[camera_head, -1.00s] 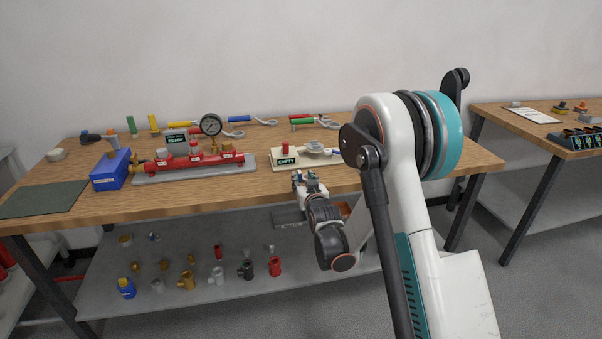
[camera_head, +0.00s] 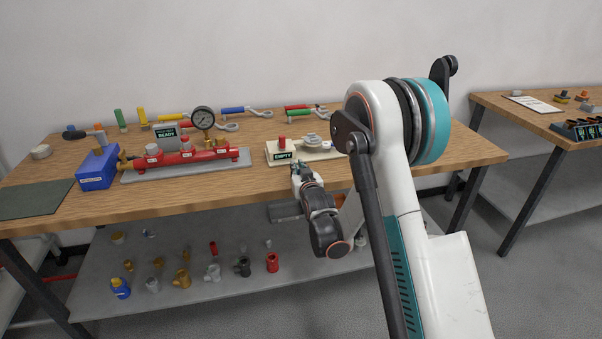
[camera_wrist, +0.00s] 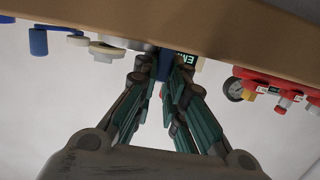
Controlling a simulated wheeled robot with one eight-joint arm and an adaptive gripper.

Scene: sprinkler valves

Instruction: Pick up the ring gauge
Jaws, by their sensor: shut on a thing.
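My gripper (camera_head: 301,172) is at the bench's front edge, just in front of the cream stand marked EMPTY (camera_head: 283,156). A grey round piece (camera_head: 312,141), which looks like the ring gauge, shows on or just above the stand, right of a red post (camera_head: 282,144). In the wrist view my gripper's fingers (camera_wrist: 163,66) are closed together around a dark blue piece (camera_wrist: 164,71), next to a grey disc (camera_wrist: 125,42). The blue piece seems to belong to the ring gauge; the fingers hide most of the join.
A red manifold (camera_head: 200,155) with a dial gauge (camera_head: 203,118) stands left of the stand. A blue box (camera_head: 97,168) is farther left. Wrenches with coloured handles (camera_head: 235,110) lie behind. Several fittings (camera_head: 182,278) stand on the lower shelf (camera_head: 200,302).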

